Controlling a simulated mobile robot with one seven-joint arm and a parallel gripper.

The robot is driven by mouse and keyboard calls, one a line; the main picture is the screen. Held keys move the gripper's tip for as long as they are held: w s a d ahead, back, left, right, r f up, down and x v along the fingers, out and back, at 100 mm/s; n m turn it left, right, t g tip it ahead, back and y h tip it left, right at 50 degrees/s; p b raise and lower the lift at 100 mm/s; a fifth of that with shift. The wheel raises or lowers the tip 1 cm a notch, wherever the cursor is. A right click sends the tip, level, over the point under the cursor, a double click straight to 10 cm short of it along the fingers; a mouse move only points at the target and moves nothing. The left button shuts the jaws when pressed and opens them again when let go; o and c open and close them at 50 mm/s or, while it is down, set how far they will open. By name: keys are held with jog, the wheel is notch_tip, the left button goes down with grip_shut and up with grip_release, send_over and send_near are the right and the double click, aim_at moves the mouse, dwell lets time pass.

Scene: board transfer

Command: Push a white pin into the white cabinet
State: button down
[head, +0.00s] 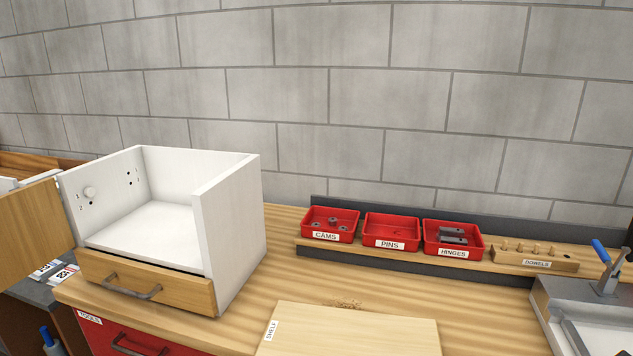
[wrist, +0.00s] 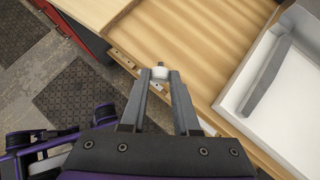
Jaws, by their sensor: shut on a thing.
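The white cabinet (head: 228,215) stands open at the top and front on the left of the bench. A white round pin (head: 90,192) sticks out from the inner face of its left wall, among small dark holes. In the wrist view, my gripper (wrist: 160,76) is shut on another white pin (wrist: 159,72) with a small grey tip. The pin sits between the fingertips, apart from any wall. My gripper is out of the head view.
Red bins for cams (head: 318,236), pins (head: 378,235) and hinges (head: 436,252) stand along the back, beside a dowel block (head: 530,262). The pins bin looks empty. A shelf board (head: 350,332) lies in front. A wooden drawer front (head: 120,278) with a handle is below the cabinet opening.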

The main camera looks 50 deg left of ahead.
jog(key=w+d+f+m+t+h, duration=0.2)
jog(key=d+m+h, duration=0.1)
jog(key=d+m, duration=0.2)
jog(key=w+d+f+m+t+h, duration=0.2)
jog(key=d+m, duration=0.3)
jog(key=d, duration=0.4)
jog(key=shift+w+d+f+t+h, duration=0.25)
jog(key=shift+w+t+h, duration=0.25)
jog(key=shift+w+t, duration=0.25)
